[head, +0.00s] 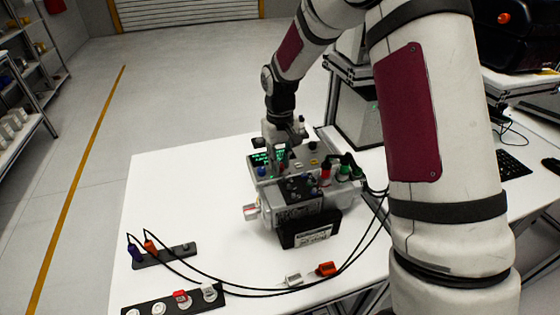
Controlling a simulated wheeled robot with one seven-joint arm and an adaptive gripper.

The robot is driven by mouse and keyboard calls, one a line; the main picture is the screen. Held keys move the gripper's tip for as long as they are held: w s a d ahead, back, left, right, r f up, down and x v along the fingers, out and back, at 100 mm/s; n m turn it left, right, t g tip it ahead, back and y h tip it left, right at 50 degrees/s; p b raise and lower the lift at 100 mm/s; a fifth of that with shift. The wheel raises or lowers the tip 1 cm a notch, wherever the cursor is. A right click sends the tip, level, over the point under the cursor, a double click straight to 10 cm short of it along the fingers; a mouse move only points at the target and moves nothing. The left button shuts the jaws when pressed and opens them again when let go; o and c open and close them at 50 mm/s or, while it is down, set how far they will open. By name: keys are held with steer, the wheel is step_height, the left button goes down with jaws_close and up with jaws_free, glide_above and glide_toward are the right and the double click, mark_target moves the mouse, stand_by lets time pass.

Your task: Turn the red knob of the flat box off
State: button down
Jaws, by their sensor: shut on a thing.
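The flat box (257,185) is a low grey console with a green-lit display (261,158), standing towards the back of the white table. My gripper (282,168) points down over its top, just right of the display. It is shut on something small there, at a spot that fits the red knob. The fingers and the equipment in front hide the knob, so its turn position cannot be seen. A blue knob (262,172) shows left of my gripper. A small black knob (313,146) and a yellow button (313,161) show to its right.
A grey machine (298,210) with a black labelled block (311,232) stands close in front. Dark strips with plugs and round sockets (158,308) lie front left. The table's left side is clear.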

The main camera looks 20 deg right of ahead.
steer(key=c, duration=1.4)
jaws_free()
steer(key=shift+r, duration=0.1)
step_height(320, 180, up, 12)
steer(key=shift+f, duration=0.1)
steer(key=s+r+m+t, duration=0.1)
steer(key=s+r, duration=0.4)
steer(key=s, duration=0.3)
steer(key=s+r+t, duration=0.1)
steer(key=s+r, duration=0.5)
steer(key=s, duration=0.6)
steer(key=s+t, duration=0.1)
steer(key=s, duration=0.5)
steer(key=s+f+m+t, duration=0.1)
steer(key=s, duration=0.5)
steer(key=shift+d+f, duration=0.1)
steer(key=shift+d, duration=0.05)
